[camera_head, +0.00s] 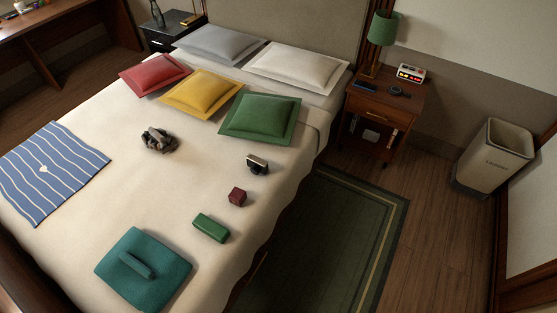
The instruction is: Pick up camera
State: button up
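A small black and silver camera (257,164) sits on the cream bedspread near the right side of the bed, just below the green pillow. It appears upright, and nothing visible touches it. My gripper is not in this view.
The bed (190,200) also bears a dark red cube (237,196), a green box (211,228), a teal folded item (143,269), a dark crumpled object (158,140), a striped cloth (52,172) and several pillows. A nightstand (383,108) stands right; the green rug (335,240) is clear.

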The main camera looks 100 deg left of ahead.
aim_at(258, 165)
jog(key=u, duration=3.5)
jog(key=i+l+u, duration=0.1)
jog(key=u, duration=0.75)
jog(key=i+l+u, duration=0.25)
jog(key=l, duration=0.35)
jog(key=i+l+u, duration=0.1)
jog(key=i+l, duration=0.2)
jog(key=i+l+u, duration=0.1)
jog(key=l, duration=0.3)
jog(key=i+l+u, duration=0.1)
jog(key=l, duration=0.25)
jog(key=i+l+u, duration=0.15)
jog(key=l, duration=0.25)
jog(key=i, duration=0.05)
